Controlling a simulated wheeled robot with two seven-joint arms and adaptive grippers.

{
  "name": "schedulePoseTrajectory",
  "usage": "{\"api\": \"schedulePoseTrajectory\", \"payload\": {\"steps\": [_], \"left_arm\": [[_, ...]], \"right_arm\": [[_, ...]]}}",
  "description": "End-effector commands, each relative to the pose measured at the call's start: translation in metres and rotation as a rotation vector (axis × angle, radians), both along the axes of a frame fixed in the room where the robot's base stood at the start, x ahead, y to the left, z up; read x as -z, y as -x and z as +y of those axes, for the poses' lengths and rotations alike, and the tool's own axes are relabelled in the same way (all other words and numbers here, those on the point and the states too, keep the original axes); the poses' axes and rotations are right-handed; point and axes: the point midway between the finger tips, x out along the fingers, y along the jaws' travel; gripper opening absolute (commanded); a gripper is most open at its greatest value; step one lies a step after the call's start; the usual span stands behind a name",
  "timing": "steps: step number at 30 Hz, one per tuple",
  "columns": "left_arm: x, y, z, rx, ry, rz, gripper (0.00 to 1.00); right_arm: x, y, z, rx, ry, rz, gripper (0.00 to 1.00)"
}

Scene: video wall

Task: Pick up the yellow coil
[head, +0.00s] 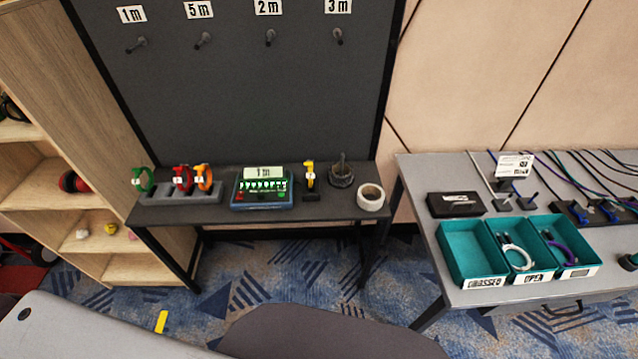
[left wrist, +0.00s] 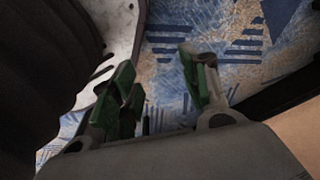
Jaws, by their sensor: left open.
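The yellow coil (head: 310,175) stands upright with a white tag in a small black holder on the dark table, right of the tester in the head view. It looks thin, seen nearly edge-on. My left gripper (left wrist: 163,88) shows only in the left wrist view, with its green-padded fingers spread apart and nothing between them. It hangs above the blue patterned carpet, away from the coil. My right gripper is in neither view.
Green (head: 143,180), red (head: 182,178) and orange (head: 204,178) coils stand in a grey rack (head: 180,196). The tester (head: 262,190) reads "1 m". A white tape roll (head: 370,197) sits at the table's right end. Labelled pegs are empty. Teal trays (head: 470,254) occupy the right table.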

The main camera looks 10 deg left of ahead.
Motion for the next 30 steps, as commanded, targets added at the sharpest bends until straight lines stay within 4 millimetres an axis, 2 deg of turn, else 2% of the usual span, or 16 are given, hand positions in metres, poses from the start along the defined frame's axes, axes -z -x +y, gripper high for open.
{"api": "schedulePoseTrajectory", "payload": {"steps": [5,15,30], "left_arm": [[-0.007,-0.031,-0.005,-0.004,0.002,-0.018,0.46],[-0.041,-0.079,-0.013,-0.01,0.006,-0.046,0.46],[-0.109,-0.129,-0.019,0.003,0.001,-0.096,0.46]], "right_arm": [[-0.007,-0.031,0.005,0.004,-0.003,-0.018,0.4],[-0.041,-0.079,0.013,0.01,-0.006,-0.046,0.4],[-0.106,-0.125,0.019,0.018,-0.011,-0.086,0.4]]}}
